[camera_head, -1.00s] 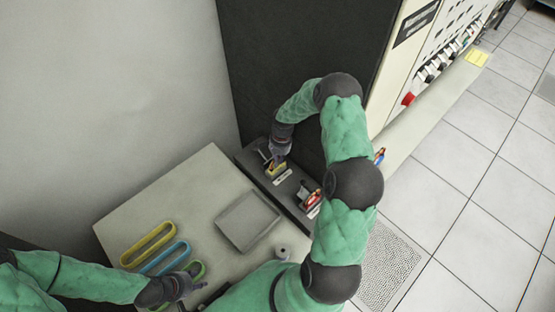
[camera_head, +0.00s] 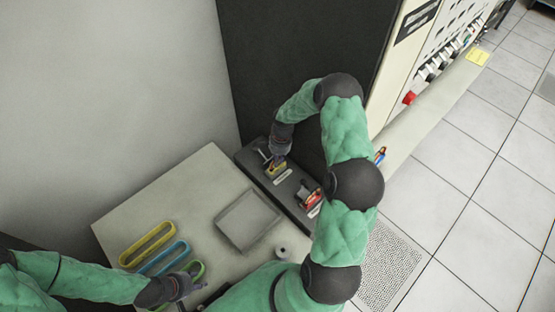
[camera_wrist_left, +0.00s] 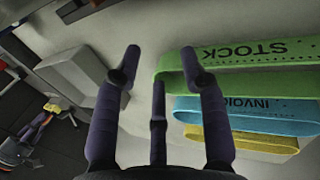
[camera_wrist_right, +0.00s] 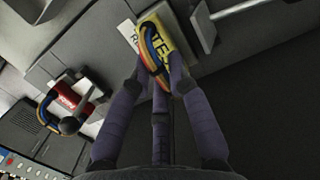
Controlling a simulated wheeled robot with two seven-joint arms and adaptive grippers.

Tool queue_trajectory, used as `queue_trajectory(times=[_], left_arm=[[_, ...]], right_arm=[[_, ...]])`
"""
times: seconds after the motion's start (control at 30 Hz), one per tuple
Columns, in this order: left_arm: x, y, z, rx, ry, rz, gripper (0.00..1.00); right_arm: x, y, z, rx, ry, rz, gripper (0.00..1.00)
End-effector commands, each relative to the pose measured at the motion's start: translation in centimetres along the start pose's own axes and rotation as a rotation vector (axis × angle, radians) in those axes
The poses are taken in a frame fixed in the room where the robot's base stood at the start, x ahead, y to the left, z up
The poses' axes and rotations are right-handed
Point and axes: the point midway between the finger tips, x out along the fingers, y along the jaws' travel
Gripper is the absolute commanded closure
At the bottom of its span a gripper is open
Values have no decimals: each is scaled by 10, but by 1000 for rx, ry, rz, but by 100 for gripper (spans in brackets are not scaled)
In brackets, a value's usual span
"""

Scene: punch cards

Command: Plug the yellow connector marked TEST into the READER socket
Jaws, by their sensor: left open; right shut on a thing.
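The yellow connector (camera_wrist_right: 182,36) marked TEST, with colored wires looping from it, is in the right wrist view. My right gripper (camera_wrist_right: 158,62) is shut on it. In the head view the right gripper (camera_head: 279,157) holds the yellow connector (camera_head: 276,169) at the dark strip (camera_head: 248,160). A pale label (camera_wrist_right: 127,32) showing an R lies beside the connector; the rest of its word and the socket are hidden. I cannot tell how deep the connector sits. My left gripper (camera_wrist_left: 160,52) is open and empty, near the green STOCK loop (camera_wrist_left: 255,52).
A red connector (camera_wrist_right: 70,97) with wires sits further along the strip. A metal lever (camera_wrist_right: 203,28) stands close to the yellow connector. The table holds an empty grey tray (camera_head: 222,224), a blue loop (camera_wrist_left: 250,105) and a yellow loop (camera_wrist_left: 245,141). A dark cabinet (camera_head: 300,50) rises behind the strip.

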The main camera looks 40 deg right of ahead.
Motion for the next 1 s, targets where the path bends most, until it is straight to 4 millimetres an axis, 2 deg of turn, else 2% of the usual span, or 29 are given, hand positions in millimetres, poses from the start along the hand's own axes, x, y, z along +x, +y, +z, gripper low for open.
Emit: queue_trajectory(times=[0.77,0.8,0.87,1.0], left_arm=[[10,-4,0,0,0,0,58],[10,-4,0,0,0,0,58],[10,-3,0,0,0,0,58],[9,-3,0,0,0,0,58]], right_arm=[[11,0,-2,0,1,-1,100],[11,0,-2,0,1,-1,70],[10,0,-2,0,1,-1,54],[10,0,-2,0,1,-1,54]])
